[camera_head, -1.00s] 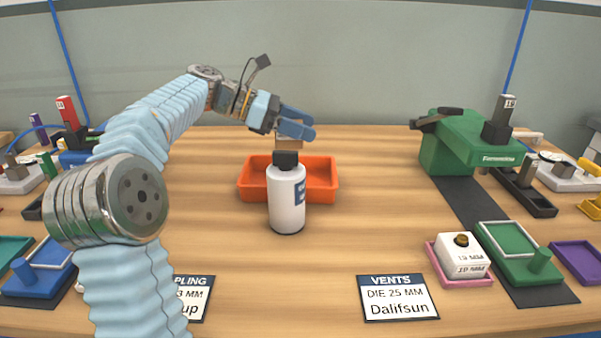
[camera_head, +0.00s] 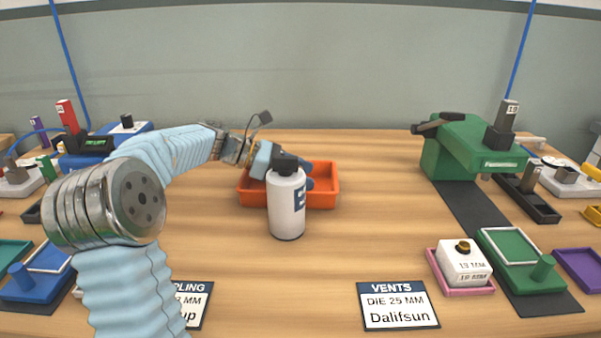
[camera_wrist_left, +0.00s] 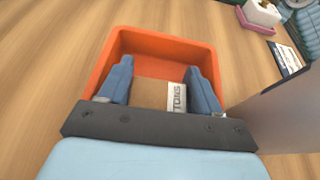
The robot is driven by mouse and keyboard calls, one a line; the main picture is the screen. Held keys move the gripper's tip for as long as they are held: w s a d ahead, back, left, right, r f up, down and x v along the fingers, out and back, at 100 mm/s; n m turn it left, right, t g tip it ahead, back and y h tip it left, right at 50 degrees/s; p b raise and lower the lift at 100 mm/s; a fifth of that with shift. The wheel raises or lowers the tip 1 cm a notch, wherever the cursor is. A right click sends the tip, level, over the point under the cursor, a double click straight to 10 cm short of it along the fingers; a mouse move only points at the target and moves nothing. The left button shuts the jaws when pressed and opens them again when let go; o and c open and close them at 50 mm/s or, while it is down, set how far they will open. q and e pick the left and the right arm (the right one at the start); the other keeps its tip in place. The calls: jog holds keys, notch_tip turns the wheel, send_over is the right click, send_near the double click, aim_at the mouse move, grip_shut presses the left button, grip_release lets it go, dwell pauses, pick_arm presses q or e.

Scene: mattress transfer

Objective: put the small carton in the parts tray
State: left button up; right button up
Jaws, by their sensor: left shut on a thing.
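My left gripper (camera_head: 307,176) reaches down into the orange parts tray (camera_head: 330,200), partly hidden behind the white bottle. In the left wrist view the blue fingers (camera_wrist_left: 160,78) stand on both sides of the small brown carton (camera_wrist_left: 150,94), shut on it. The carton has a white label with dark letters. It is inside the outline of the tray (camera_wrist_left: 118,44); whether it touches the floor I cannot tell. In the head view the carton is hidden. My right gripper is not in view.
A white bottle (camera_head: 287,212) with a black cap stands directly in front of the tray. A green machine (camera_head: 465,142) stands at the right, a white block on a pink tray (camera_head: 466,287) at the front right. The wooden table right of the orange tray is clear.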

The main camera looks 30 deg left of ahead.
pick_arm(q)
jog(key=shift+f, duration=0.15)
jog(key=o, duration=1.1)
jog(key=shift+o, duration=0.2)
jog(key=v, duration=0.7)
jog(key=shift+a+r, duration=0.2)
jog(key=shift+r, duration=0.05)
